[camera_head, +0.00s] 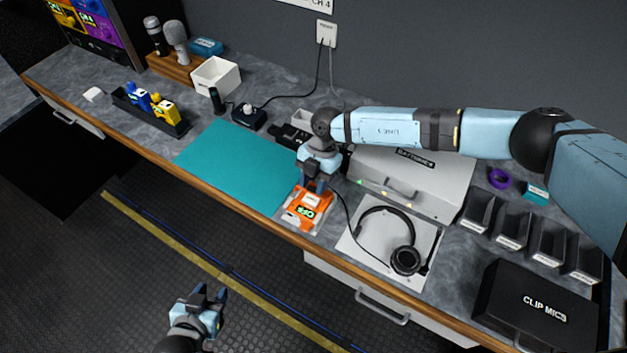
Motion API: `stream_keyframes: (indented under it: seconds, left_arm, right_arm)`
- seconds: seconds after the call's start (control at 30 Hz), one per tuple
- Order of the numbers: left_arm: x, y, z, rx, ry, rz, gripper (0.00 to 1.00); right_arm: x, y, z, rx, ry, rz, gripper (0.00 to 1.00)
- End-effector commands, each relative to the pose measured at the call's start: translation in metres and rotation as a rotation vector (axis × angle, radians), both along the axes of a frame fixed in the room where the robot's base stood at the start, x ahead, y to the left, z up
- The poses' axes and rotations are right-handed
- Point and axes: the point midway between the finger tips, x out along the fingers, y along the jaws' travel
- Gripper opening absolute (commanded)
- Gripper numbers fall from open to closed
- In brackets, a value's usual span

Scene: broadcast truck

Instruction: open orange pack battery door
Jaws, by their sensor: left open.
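The orange pack (308,208) lies on a pale square base near the front edge of the counter, with a white and dark label on its face. My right gripper (313,187) points down at the pack's far edge. Its fingers overlap the pack in the picture, so I cannot tell whether they grip it. A battery door cannot be made out at this size. My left gripper (208,294) is open and empty, low over the floor in front of the counter and well away from the pack.
A teal mat (240,165) lies left of the pack, bare. A headset (403,257) on a white mat is just to the right. A grey batteries case (440,178) stands behind it. A black clip mics case (535,308) and several dark bins (513,228) fill the right end.

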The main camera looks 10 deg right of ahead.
Motion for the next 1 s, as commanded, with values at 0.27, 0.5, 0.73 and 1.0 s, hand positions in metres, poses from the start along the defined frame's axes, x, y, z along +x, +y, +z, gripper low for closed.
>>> stream_keyframes:
  seconds: [0.27, 0.5, 0.73, 1.0]
  left_arm:
    - [0.000, 0.000, 0.000, 0.000, 0.000, 0.000, 0.43]
    - [0.000, -0.001, -0.008, -0.002, 0.001, -0.001, 0.43]
    - [0.001, -0.004, -0.025, -0.006, 0.003, -0.005, 0.43]
    - [0.002, -0.011, -0.048, -0.015, 0.005, -0.020, 0.43]
  right_arm:
    - [0.000, 0.000, 0.000, 0.001, 0.002, 0.000, 0.03]
    - [0.004, -0.002, 0.000, 0.035, 0.048, -0.002, 0.03]
    - [0.012, -0.008, 0.000, 0.123, 0.167, -0.004, 0.03]
    - [0.023, -0.016, 0.002, 0.242, 0.329, -0.002, 0.03]
